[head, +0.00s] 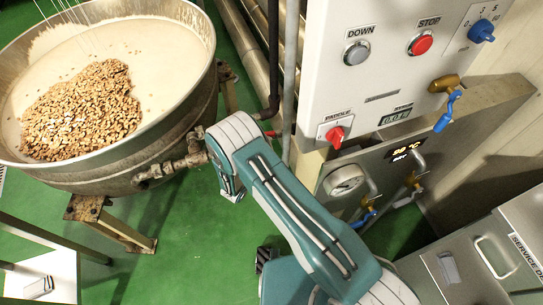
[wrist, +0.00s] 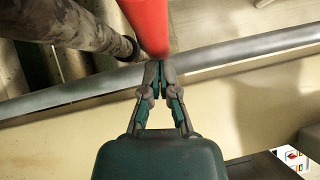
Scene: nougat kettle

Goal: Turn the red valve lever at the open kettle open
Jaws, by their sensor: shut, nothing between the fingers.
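The open kettle (head: 190,100) stands at the left of the head view, with pale mass and a heap of nuts in it. A pipe fitting (head: 185,162) comes off its right side. A small red piece of the valve lever (head: 272,133) shows just right of my arm. In the wrist view the red lever (wrist: 146,22) comes down from the top edge and ends at my fingertips. My gripper (wrist: 158,68) is shut and empty, with its tips at the lever's near end. I cannot tell whether they touch. In the head view my arm hides the gripper.
A control panel (head: 385,85) with buttons and knobs stands right of my arm. Blue-handled valves (head: 447,110) and a gauge (head: 345,180) are on the right. A grey pipe (wrist: 240,48) crosses behind the fingertips. Green floor (head: 180,230) is clear between kettle and arm.

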